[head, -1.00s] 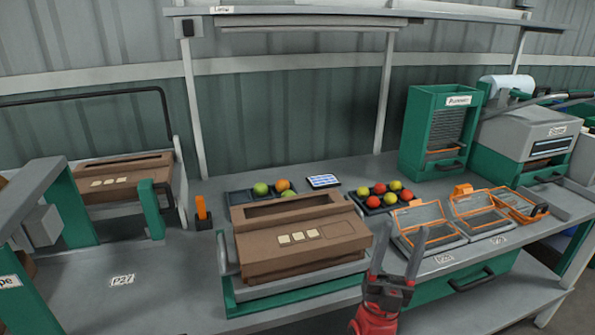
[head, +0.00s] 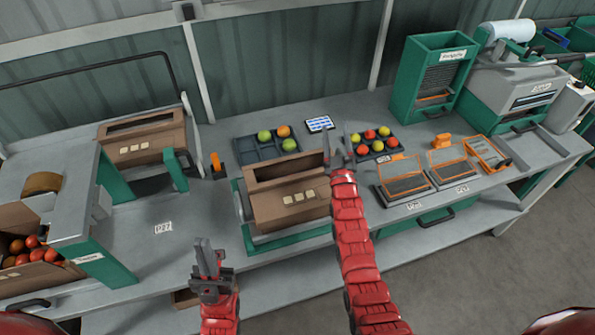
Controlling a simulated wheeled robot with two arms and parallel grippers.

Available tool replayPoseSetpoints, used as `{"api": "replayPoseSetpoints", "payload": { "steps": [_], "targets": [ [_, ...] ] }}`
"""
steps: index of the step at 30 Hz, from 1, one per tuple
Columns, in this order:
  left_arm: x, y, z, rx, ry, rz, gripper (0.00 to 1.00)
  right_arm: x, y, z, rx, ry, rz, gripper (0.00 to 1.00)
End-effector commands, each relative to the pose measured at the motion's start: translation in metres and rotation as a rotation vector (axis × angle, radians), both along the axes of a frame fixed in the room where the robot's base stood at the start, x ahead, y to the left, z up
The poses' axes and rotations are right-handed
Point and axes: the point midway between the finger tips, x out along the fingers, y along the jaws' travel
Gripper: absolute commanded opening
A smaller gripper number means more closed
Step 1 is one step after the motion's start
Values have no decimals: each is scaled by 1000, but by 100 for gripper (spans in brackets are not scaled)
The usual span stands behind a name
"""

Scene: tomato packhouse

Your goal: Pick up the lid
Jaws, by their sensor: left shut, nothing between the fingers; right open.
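I cannot clearly tell which thing is the lid. A brown carton (head: 262,215) with a long opening stands at the bench's middle on a green-edged stand. My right gripper (head: 334,145) is open and empty, over the carton's right end and left of the orange-framed panels.
A dark tray (head: 252,150) with several green and orange tomatoes stands behind the carton. Another tray (head: 352,150) of red and green tomatoes is beside my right gripper. A second carton (head: 150,142) stands at the left. Bare bench (head: 190,215) lies between the cartons.

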Motion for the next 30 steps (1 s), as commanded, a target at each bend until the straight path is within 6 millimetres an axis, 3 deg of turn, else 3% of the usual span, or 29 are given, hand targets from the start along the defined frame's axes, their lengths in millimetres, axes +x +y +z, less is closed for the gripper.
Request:
{"api": "replayPoseSetpoints", "payload": {
  "steps": [6, 9, 12, 14, 17, 21, 27, 30],
  "targets": [
    [0, 0, 0, 0, 0, 0, 0, 81, 36, -23, -215, 308, 3, 60],
    [0, 0, 0, -1, 0, 0, 0, 111, 58, -34, -368, 498, 35, 60],
    [0, 0, 1, -1, 0, 0, 0, 124, 79, -39, -536, 692, 96, 60],
    [0, 0, 1, -1, 0, 0, 0, 123, 91, -39, -640, 806, 147, 60],
    [0, 0, 2, -1, 0, 0, 0, 106, 107, -32, -815, 986, 253, 60],
    [0, 0, 2, -1, 0, 0, 0, 58, 120, -4, -1051, 1209, 444, 60],
    [0, 0, 2, -1, 0, 0, 0, -23, 121, 47, -1284, 1431, 716, 60],
    [0, 0, 2, -1, 0, 0, 0, -48, 119, 64, -1342, 1485, 802, 60]
  ]
}}
